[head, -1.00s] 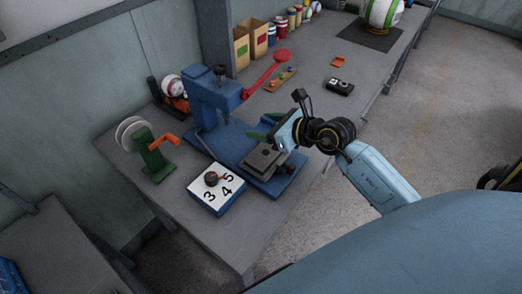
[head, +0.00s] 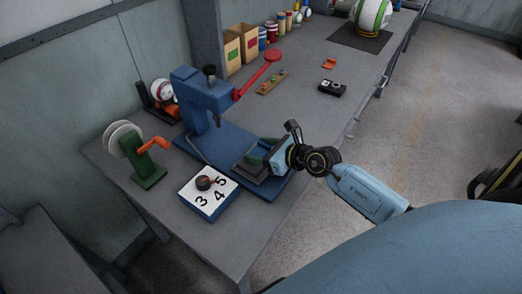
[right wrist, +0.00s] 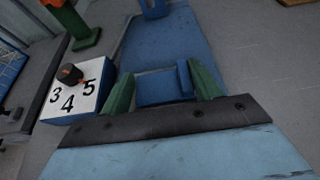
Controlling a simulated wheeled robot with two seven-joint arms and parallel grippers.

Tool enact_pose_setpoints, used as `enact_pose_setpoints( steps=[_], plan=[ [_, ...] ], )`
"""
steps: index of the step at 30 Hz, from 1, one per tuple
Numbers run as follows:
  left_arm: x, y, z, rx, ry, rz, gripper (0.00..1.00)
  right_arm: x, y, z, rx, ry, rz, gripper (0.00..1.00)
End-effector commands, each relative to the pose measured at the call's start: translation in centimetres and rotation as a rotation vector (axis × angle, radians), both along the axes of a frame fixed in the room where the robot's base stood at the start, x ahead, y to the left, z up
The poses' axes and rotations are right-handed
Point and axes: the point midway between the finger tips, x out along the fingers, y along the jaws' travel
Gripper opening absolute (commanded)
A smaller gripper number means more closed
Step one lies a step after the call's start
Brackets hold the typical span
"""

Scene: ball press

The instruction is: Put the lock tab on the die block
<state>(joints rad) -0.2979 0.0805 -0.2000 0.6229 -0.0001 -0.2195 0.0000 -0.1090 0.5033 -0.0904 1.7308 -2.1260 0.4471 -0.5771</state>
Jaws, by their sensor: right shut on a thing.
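My right gripper (head: 263,152) is at the near end of the blue press base, its green fingers low over the grey die block (head: 246,170). In the right wrist view its two green fingers (right wrist: 160,76) stand either side of a blue piece, which I take for the lock tab (right wrist: 158,89). The gripper is shut on it. In the head view the fingers hide this piece. The die block shows only in part beside the fingers; I cannot tell whether the tab touches it. My left gripper is not in view.
The blue press (head: 205,95) with its red lever (head: 258,73) stands behind the gripper. A white-topped dial box (head: 209,192) sits close on the left, beside a green stand with an orange crank (head: 145,165). The bench's front right is clear.

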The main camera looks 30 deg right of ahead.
Motion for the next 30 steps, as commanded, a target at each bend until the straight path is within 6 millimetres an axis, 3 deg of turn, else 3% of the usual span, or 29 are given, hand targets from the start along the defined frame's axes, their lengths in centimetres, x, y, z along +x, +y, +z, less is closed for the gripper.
enact_pose_setpoints(
  steps=[5, 6, 10, 21, 30],
  plan=[
    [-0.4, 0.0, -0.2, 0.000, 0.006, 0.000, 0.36, 0.0, 0.0, -0.3, 0.000, 0.000, 0.000, 0.41],
    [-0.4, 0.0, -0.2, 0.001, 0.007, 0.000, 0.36, 0.0, 0.0, -0.3, 0.000, 0.000, 0.000, 0.66],
    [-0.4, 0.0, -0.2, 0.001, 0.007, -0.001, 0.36, 0.0, 0.0, -0.2, 0.000, 0.000, 0.000, 0.83],
    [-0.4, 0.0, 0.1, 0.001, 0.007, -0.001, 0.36, -0.1, 0.0, 0.2, 0.000, 0.001, 0.000, 0.84],
    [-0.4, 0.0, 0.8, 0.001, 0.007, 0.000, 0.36, -4.4, -1.8, 1.9, -0.002, 0.004, 0.000, 0.84]
  ],
)
